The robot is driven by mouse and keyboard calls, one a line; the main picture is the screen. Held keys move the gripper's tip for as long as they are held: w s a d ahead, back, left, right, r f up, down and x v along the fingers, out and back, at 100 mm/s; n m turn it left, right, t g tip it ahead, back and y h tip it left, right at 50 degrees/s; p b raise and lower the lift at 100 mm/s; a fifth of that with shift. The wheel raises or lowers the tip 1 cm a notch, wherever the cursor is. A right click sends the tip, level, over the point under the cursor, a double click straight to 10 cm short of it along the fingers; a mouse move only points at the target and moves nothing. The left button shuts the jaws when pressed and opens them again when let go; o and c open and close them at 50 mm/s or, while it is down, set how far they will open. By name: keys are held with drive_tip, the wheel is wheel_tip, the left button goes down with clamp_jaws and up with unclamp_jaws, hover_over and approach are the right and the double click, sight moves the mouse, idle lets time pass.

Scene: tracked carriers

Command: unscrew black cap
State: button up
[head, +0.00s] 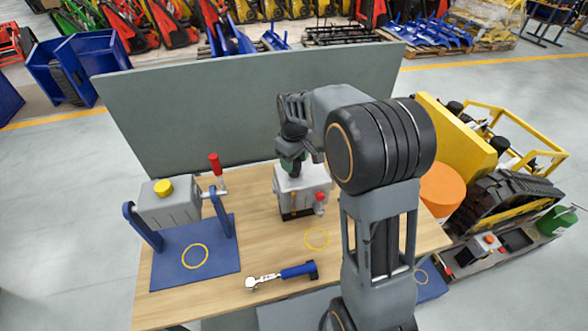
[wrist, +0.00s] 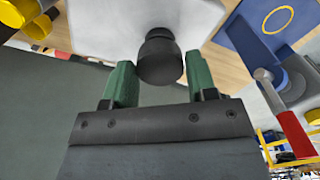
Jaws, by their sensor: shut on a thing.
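The black cap (wrist: 160,58) sits on top of a light grey box (head: 312,181), whose pale face also fills the upper middle of the wrist view (wrist: 110,20). My gripper (head: 291,160) reaches down onto the box top from above. In the wrist view its two green fingers (wrist: 160,80) stand on either side of the cap, and the gripper is shut on it. In the head view the cap is mostly hidden by my gripper. Whether the cap has turned cannot be told.
The box stands on a wooden table (head: 250,215) before a grey-green panel (head: 200,105). A red knob (head: 320,197) is on its front. Left is a yellow-capped grey unit (head: 178,212) with a red lever (head: 215,163). A blue-handled tool (head: 298,270) lies in front; an orange drum (head: 441,188) is right.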

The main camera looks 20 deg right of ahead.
drive_tip(key=shift+r, duration=0.35)
drive_tip(key=shift+r, duration=0.15)
drive_tip(key=shift+r, duration=1.6)
drive_tip(key=o, duration=0.3)
drive_tip(key=c, duration=0.4)
drive_tip(key=shift+o, duration=0.2)
drive_tip(key=shift+s, duration=0.1)
